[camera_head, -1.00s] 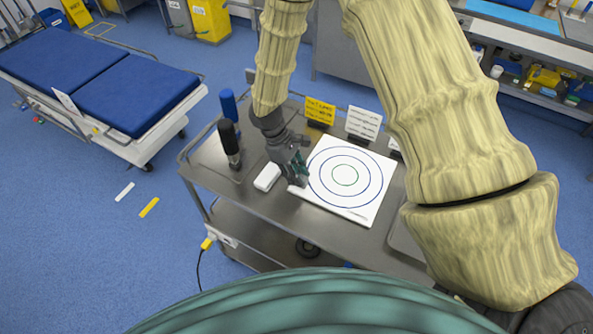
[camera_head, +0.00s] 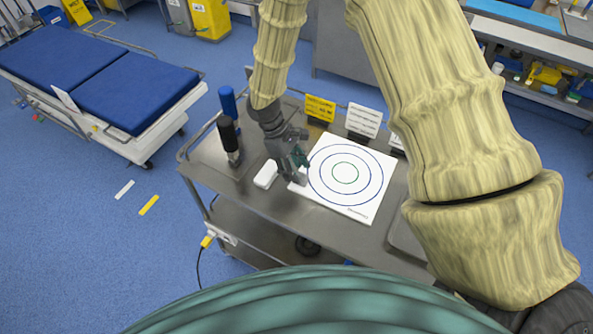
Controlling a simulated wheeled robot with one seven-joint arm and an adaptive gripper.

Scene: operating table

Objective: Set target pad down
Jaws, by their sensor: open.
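The target pad (camera_head: 362,203), a white square with concentric blue rings and a small green ring, lies flat on the metal cart top (camera_head: 264,209). My gripper (camera_head: 300,172) is at the pad's left edge, open, with its fingers beside or just over that edge. I cannot tell whether a finger still touches the pad. A small part of the pad's left edge is hidden behind the gripper.
A white block (camera_head: 266,174) lies just left of my gripper. A black-topped bottle (camera_head: 229,140) and a blue one (camera_head: 227,102) stand farther left. A yellow card (camera_head: 320,108) and a white card (camera_head: 363,121) stand behind the pad. A grey tray (camera_head: 404,243) is at the right.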

